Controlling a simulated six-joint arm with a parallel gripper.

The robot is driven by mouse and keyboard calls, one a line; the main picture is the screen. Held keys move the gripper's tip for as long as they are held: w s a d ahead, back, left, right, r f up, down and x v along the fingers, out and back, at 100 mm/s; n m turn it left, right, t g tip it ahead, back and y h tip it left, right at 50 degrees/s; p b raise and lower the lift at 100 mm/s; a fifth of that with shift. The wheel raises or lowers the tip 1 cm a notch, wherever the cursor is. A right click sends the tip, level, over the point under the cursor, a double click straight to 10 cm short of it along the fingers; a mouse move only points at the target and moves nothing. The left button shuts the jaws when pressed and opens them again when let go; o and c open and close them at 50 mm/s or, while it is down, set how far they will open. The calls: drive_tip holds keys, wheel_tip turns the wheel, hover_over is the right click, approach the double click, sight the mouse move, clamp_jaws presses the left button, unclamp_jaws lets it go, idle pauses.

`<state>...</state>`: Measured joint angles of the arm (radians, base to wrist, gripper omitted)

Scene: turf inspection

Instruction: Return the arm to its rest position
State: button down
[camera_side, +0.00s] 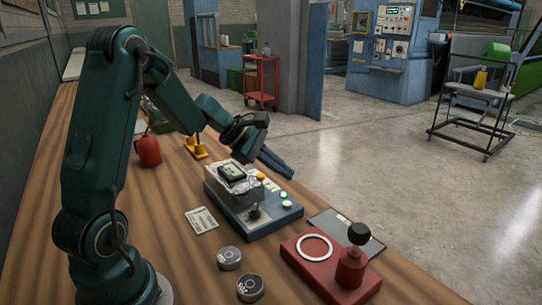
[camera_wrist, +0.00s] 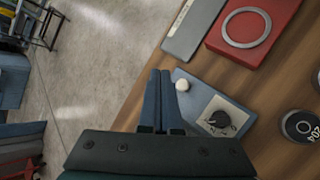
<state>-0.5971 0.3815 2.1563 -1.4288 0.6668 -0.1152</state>
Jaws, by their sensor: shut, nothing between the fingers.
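My gripper (camera_side: 276,163) is at the end of my dark green arm, raised above the far edge of the wooden bench (camera_side: 180,195). Its blue fingers (camera_wrist: 160,100) are together with nothing between them. In the side view they are just behind and above a blue device (camera_side: 262,218) with a dial and buttons. A foil-covered block (camera_side: 236,186) with a small black item (camera_side: 231,172) sits on that device. In the wrist view the device's dial panel (camera_wrist: 217,120) lies right beside the fingers.
A red base (camera_side: 305,270) with a pale ring (camera_side: 314,247) and black-knobbed post (camera_side: 352,262) stands near the front. Two grey weights (camera_side: 240,272), a paper card (camera_side: 202,221), a dark flat plate (camera_side: 345,228), a red bottle (camera_side: 148,150) and a yellow stand (camera_side: 195,148) are on the bench.

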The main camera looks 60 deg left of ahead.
drive_tip(key=shift+w+d+r, duration=0.1)
drive_tip(key=shift+d+r, duration=0.05)
drive_tip(key=shift+d, duration=0.15)
drive_tip(key=s+d+r+m+g+h, duration=0.1)
drive_tip(key=s+d+r+m, duration=0.4)
drive_tip(key=d, duration=0.3)
drive_tip(key=s+d+r+m, duration=0.3)
drive_tip(key=d+r+m, duration=0.2)
drive_tip(key=d+m, duration=0.25)
drive_tip(key=s+d+f+m+g+y, duration=0.1)
drive_tip(key=s+f+m+y, duration=0.1)
drive_tip(key=s+m, duration=0.6)
drive_tip(key=s+a+f+m+y, duration=0.1)
drive_tip(key=s+a+f+y, duration=0.1)
drive_tip(key=s+a+f, duration=0.1)
drive_tip(key=shift+s+a+m+g+y, duration=0.35)
drive_tip(key=shift+s+a+g+y, duration=0.05)
drive_tip(key=shift+s+a, duration=0.55)
